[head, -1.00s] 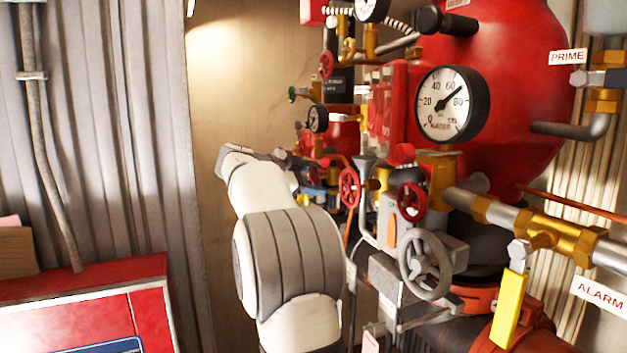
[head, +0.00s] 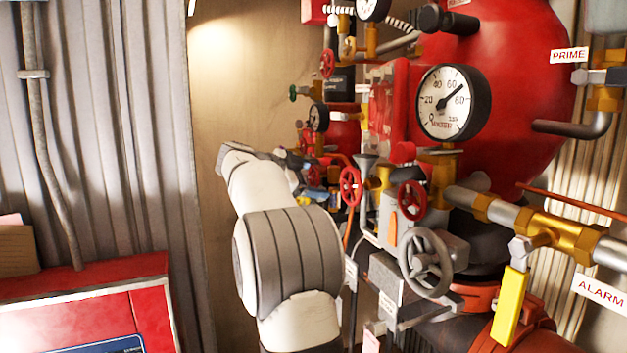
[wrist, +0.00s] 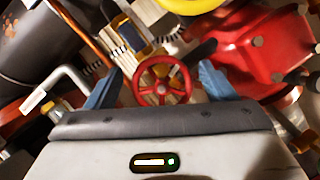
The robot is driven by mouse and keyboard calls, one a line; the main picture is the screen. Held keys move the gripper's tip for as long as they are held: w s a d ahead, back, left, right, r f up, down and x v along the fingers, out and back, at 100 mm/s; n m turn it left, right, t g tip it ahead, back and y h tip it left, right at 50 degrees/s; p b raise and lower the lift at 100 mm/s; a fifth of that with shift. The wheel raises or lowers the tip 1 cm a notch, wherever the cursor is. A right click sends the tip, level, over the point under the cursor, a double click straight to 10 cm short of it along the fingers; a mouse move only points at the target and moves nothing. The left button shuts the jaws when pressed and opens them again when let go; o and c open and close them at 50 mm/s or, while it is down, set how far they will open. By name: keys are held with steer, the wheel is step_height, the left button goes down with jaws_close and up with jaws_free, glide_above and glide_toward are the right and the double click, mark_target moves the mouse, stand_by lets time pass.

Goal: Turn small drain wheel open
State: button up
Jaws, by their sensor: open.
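A small red spoked handwheel (wrist: 162,86) shows in the wrist view, between the two blue fingers of my gripper (wrist: 158,84). The fingers are spread wide, with a gap on each side of the wheel. I cannot tell how far the wheel lies beyond the fingertips. In the head view my gripper is at the far end of my white arm, mostly hidden. Red handwheels stand to its right, one nearer on the pipework (head: 350,186) and another (head: 412,200). I cannot tell which one the wrist view shows.
A red valve body (wrist: 260,45) is close to the right finger, and a bent grey pipe (wrist: 65,80) is close to the left. A grey handwheel (head: 426,263), a yellow lever (head: 511,305) and a pressure gauge (head: 447,103) stand at right. A red cabinet (head: 90,290) is at lower left.

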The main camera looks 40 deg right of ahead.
steer(key=b+v, duration=0.1)
steer(key=v, duration=0.6)
steer(key=shift+a+r+b, duration=0.15)
steer(key=shift+a+b, duration=0.15)
steer(key=shift+a, duration=0.1)
steer(key=shift+r, duration=0.1)
